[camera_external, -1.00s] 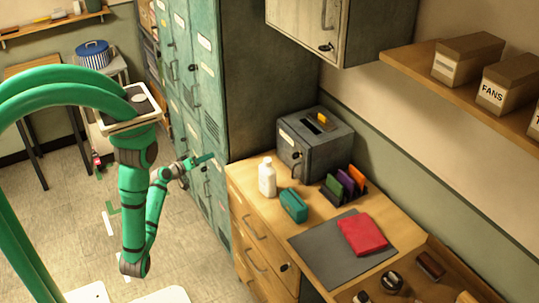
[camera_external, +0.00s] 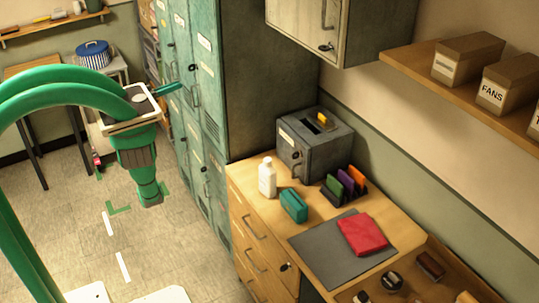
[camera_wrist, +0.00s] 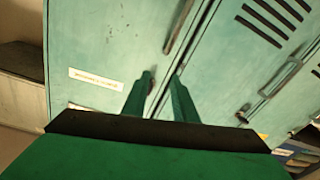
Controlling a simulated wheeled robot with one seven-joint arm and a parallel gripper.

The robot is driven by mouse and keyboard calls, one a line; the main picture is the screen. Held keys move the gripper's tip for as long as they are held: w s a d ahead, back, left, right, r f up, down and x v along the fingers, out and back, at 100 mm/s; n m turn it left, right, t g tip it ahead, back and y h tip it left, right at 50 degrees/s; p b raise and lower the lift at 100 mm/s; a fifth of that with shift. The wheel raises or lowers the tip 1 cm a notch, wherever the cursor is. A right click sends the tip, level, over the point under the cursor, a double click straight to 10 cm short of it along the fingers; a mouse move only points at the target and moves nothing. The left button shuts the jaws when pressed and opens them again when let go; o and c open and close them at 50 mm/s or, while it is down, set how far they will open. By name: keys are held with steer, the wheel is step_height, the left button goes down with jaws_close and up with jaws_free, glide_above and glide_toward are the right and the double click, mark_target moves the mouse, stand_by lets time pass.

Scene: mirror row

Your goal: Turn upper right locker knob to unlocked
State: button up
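The green locker bank (camera_external: 222,70) stands behind and right of my arm in the external view. Its upper right door has a pale label (camera_external: 204,43), a dark knob (camera_external: 193,67) and an upright handle (camera_external: 196,95). The knob's setting is too small to read. My gripper (camera_external: 180,86) is raised in front of the upper doors, partly hidden by my arm. In the wrist view my gripper (camera_wrist: 164,75) has two separated fingers pointing at a green door with a long handle (camera_wrist: 180,25). A dark spot shows between the fingertips; I cannot tell whether it is a knob. No grip on anything shows.
A wooden counter (camera_external: 247,177) right of the lockers holds a grey box (camera_external: 300,158), a white bottle (camera_external: 267,178) and a red cloth (camera_external: 362,235). A wall cabinet (camera_external: 345,30) hangs above. The tiled floor in front of the lockers is open.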

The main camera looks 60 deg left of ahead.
steer(key=s+r+m+h, duration=0.1)
steer(key=s+r+m, duration=0.25)
steer(key=r, duration=0.35)
glide_toward(196, 66)
steer(key=shift+g, duration=0.3)
steer(key=w, duration=0.1)
steer(key=w+d, duration=0.1)
steer(key=w, duration=0.1)
steer(key=w+r, duration=0.1)
steer(key=w, duration=0.1)
steer(key=shift+w+d+r, duration=0.1)
steer(key=shift+w+d, duration=0.05)
steer(key=shift+d, duration=0.05)
steer(key=shift+c, duration=0.6)
jaws_close()
